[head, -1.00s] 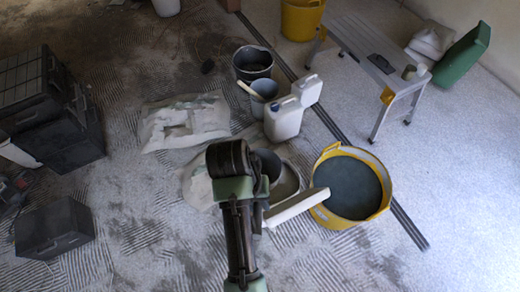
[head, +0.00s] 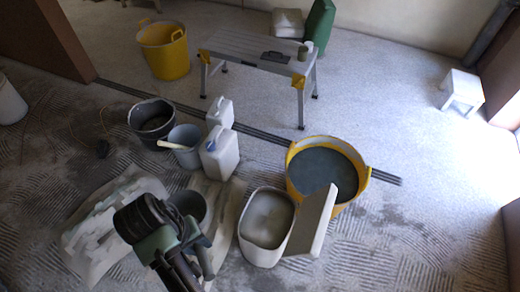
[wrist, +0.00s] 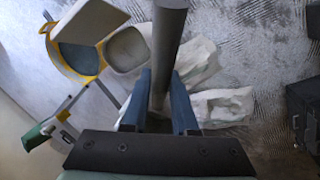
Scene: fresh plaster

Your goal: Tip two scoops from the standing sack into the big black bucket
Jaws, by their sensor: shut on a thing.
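My gripper (wrist: 158,108) is shut on the dark grey handle of a scoop (wrist: 168,50), which runs up between its blue fingers. In the head view the scoop's grey cup (head: 188,205) shows beside my wrist; I cannot tell what is in it. The fingers are hidden there. The standing sack (head: 243,240), pale and open-topped with grey-white contents, is upright to the right of the cup, apart from it. It also shows in the wrist view (wrist: 128,48). The big black bucket (head: 152,118) stands upright farther back, left of the canisters, with a dark inside.
A grey bucket (head: 185,150) with a pale-handled tool and white canisters (head: 220,155) stand by the black bucket. A yellow tub (head: 362,190) of grey liquid is beside a pale panel (head: 315,215). A slumped sack (head: 95,225) lies left. A bench (head: 240,48) stands behind.

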